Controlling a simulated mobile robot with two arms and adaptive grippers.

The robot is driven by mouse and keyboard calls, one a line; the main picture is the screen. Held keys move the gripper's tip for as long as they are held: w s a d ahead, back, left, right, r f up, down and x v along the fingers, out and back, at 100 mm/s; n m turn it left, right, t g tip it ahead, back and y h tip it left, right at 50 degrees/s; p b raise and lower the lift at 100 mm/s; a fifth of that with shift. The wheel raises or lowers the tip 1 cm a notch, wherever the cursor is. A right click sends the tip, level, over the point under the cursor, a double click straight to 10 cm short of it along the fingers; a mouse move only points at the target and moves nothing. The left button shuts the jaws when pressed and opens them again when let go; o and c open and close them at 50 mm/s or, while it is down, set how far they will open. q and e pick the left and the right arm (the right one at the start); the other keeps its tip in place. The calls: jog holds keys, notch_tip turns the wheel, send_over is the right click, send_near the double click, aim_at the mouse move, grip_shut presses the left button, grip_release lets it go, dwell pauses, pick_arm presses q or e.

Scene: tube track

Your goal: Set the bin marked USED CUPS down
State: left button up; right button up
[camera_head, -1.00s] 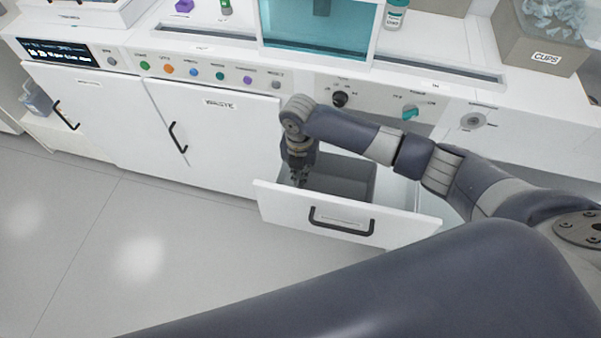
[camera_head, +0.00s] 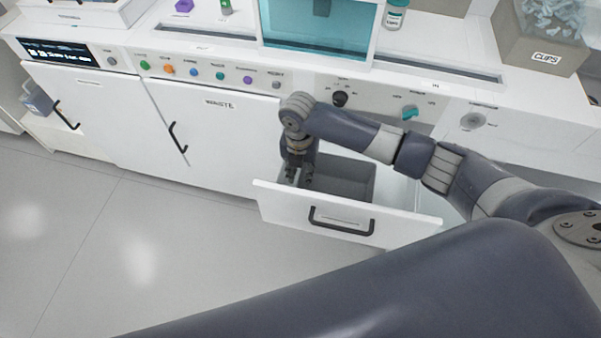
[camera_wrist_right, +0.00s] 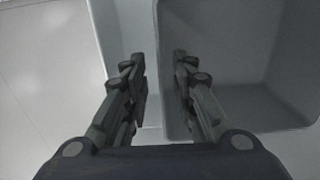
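The grey bin (camera_head: 350,183) sits inside the pulled-out white drawer (camera_head: 340,218). It looks empty, and no USED CUPS marking shows on it. My right gripper (camera_head: 299,180) points down into the drawer at the bin's left side. In the right wrist view, the gripper (camera_wrist_right: 160,80) is open, with one finger on each side of the wall of the bin (camera_wrist_right: 230,60). A gap shows between the fingers and the wall. The bin's base is mostly hidden by the drawer front. My left gripper is not in view.
The drawer front has a black handle (camera_head: 341,222). A closed cabinet marked WASTE (camera_head: 219,135) stands to the left. A box marked CUPS (camera_head: 541,48) is on the counter at the right. The floor (camera_head: 130,240) at the left is clear.

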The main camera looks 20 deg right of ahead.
notch_tip(320, 180, up, 11)
dwell(0.3)
